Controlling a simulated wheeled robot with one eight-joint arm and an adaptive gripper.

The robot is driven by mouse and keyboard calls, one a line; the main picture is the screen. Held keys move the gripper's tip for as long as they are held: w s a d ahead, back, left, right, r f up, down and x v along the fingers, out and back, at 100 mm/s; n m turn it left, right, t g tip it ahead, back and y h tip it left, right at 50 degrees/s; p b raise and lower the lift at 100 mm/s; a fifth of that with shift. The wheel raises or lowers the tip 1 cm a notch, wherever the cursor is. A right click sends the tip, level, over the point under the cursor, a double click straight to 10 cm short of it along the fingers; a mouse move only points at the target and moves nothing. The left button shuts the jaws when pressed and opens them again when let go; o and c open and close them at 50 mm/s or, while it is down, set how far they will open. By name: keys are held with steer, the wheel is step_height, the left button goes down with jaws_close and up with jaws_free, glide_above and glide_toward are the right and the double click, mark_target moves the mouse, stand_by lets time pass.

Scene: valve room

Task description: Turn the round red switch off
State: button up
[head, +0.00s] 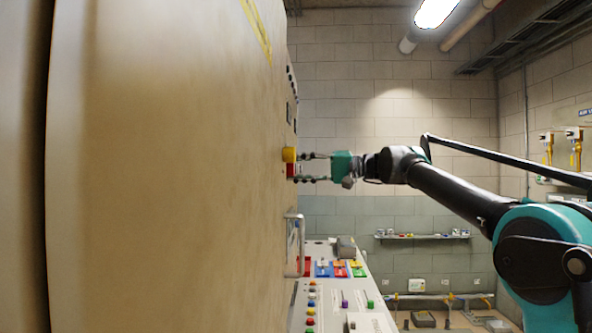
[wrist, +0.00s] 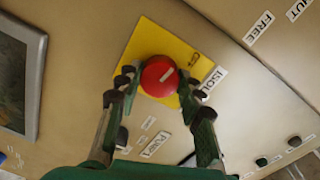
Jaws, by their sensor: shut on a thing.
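The round red switch (wrist: 159,76) sits on a yellow square plate (wrist: 150,42) on the beige cabinet face. A short white mark on the knob is tilted, running from lower left to upper right in the wrist view. In the head view the red switch (head: 291,171) shows edge-on at the cabinet, with the yellow plate (head: 289,154) by it. My gripper (wrist: 157,82) is shut on the switch, one finger on each side of it. In the head view my gripper (head: 301,168) reaches the cabinet from the right, roughly level. The exact finger contacts are hard to see.
The tall beige cabinet (head: 170,160) fills the left. A metal handle (head: 294,245) sticks out below the switch. A console (head: 335,285) with coloured buttons stands lower down. White labels (wrist: 214,82) surround the plate.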

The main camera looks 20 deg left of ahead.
steer(key=shift+n, duration=0.6)
steer(key=shift+f, duration=0.1)
steer(key=o, duration=1.2)
steer(key=shift+c, duration=0.2)
steer(key=v, duration=1.2)
steer(key=shift+s, duration=0.1)
